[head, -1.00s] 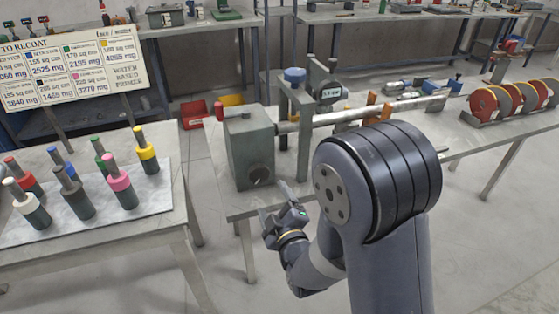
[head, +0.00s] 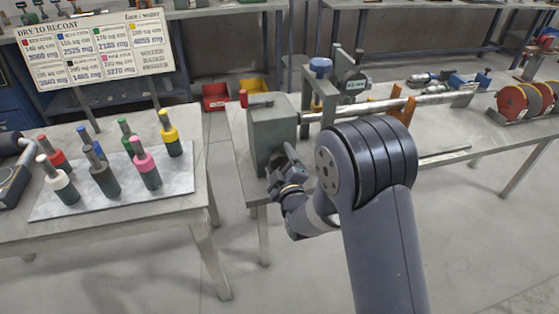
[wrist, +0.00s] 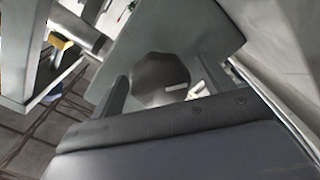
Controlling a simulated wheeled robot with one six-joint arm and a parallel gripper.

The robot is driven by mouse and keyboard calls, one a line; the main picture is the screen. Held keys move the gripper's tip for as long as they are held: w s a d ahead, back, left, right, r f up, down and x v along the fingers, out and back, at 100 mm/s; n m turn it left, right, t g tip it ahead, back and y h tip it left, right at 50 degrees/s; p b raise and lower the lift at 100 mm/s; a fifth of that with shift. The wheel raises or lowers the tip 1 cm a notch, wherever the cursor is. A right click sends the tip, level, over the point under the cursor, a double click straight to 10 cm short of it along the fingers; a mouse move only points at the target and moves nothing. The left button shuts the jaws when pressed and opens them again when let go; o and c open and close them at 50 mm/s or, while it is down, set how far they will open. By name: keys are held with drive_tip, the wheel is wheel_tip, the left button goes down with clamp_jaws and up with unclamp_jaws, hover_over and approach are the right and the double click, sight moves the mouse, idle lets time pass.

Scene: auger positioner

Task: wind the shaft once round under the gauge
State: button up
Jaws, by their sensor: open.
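A grey-green box (head: 270,122) stands at the left end of the workbench. The long metal shaft (head: 432,97) runs rightward from it. The gauge (head: 353,82), a dark body with a small display, stands above the shaft on a frame; its reading is too small to tell. My gripper (head: 282,158) is at the box's front face. In the wrist view a dark round knob (wrist: 155,75) with a pale mark sits between the open fingers (wrist: 162,88); I cannot tell whether they touch it. In the head view my gripper hides the knob.
A left table (head: 110,215) holds several colour-topped cylinders on a pale plate, with a sign board (head: 105,50) behind. Red reels (head: 508,105) stand at the bench's right. Red and yellow bins (head: 215,97) lie behind the box. The floor in front is free.

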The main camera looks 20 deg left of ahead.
drive_tip(key=shift+w, duration=0.1)
drive_tip(key=shift+c, duration=0.3)
drive_tip(key=c, duration=0.9)
drive_tip(key=shift+f+b, duration=0.15)
drive_tip(key=shift+b, duration=0.4)
drive_tip(key=m+b, duration=0.2)
drive_tip(key=b, duration=0.1)
drive_tip(key=shift+f, duration=0.15)
drive_tip(key=m+b, duration=0.3)
drive_tip(key=b, duration=0.2)
drive_tip(key=shift+m, duration=0.3)
drive_tip(key=m+b, duration=0.4)
drive_tip(key=b, duration=0.2)
drive_tip(key=shift+m, duration=0.4)
drive_tip(key=shift+r+m+b, duration=0.25)
drive_tip(key=shift+m+b, duration=0.55)
drive_tip(key=shift+b, duration=0.05)
